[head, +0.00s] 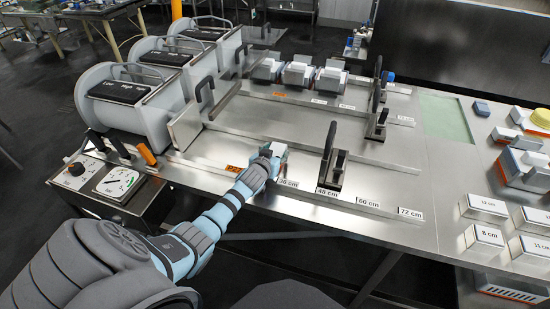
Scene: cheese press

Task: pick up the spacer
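Several pale metal blocks with centimetre labels, which look like spacers, stand at the right end of the steel table. One reads about 14 cm (483,207), one 8 cm (484,237), and one about 11 cm (532,248); another (535,219) is cut by the picture edge. My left gripper (273,161) is far to their left, low over the front press lane near the 36 cm label. It is at a small grey-white block (280,149), mostly hidden behind it. I cannot tell whether the fingers hold it. My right gripper is not in view.
Three grey press cylinders (125,100) stand at the left with upright plates. Black-handled stops (332,165) stand on the lanes. Grey-white moulds (298,74) sit in the back lane; others (522,165) are at the right. A green mat (445,118) is bare.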

